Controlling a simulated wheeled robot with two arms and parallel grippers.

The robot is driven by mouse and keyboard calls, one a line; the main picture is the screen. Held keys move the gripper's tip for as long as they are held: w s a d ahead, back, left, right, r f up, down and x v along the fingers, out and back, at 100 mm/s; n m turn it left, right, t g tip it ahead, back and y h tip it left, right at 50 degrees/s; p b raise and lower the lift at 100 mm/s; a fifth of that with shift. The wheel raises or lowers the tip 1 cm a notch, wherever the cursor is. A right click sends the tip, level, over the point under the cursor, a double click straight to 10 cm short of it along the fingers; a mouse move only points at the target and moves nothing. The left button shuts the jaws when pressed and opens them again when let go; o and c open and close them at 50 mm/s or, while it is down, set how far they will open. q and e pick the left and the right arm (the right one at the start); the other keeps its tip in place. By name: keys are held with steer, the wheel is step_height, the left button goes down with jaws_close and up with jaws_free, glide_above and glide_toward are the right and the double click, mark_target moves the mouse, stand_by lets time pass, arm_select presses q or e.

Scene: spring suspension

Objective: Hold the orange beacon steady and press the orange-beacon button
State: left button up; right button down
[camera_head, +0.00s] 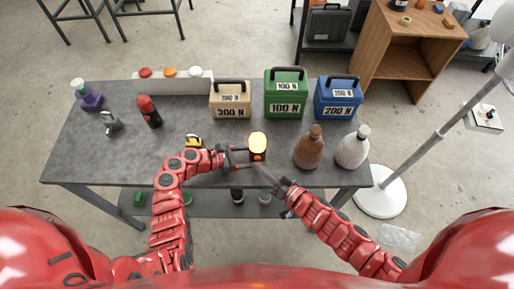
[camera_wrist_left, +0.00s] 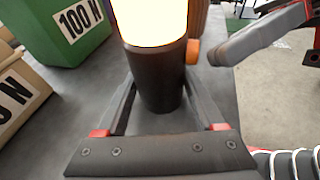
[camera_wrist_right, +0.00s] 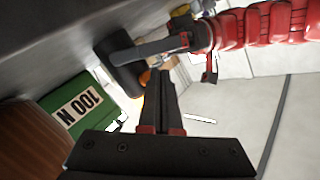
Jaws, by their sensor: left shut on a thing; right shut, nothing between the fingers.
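The orange beacon (camera_head: 258,140) stands upright near the front edge of the grey table, its top glowing bright yellow-orange. In the left wrist view its black body (camera_wrist_left: 160,80) is between the fingers of my left gripper (camera_wrist_left: 165,112), which is shut on it. A small round orange button (camera_wrist_left: 193,51) sticks out from the beacon's side, and orange also shows in the right wrist view (camera_wrist_right: 145,77). My right gripper (camera_head: 262,168) is shut and empty, its tips close to the beacon's front. Whether they touch the button I cannot tell.
Beige (camera_head: 230,103), green (camera_head: 286,100) and blue (camera_head: 338,103) weight boxes stand behind. Brown (camera_head: 309,150) and white (camera_head: 352,150) bottles stand right of the beacon. A white block (camera_head: 180,86) with red, orange and white caps and a red-topped bottle (camera_head: 149,112) are at left.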

steer(key=shift+w, duration=0.1)
steer(key=shift+w, duration=0.35)
stand_by(0.6)
steer(key=shift+s, duration=0.5)
steer(key=shift+s, duration=2.95)
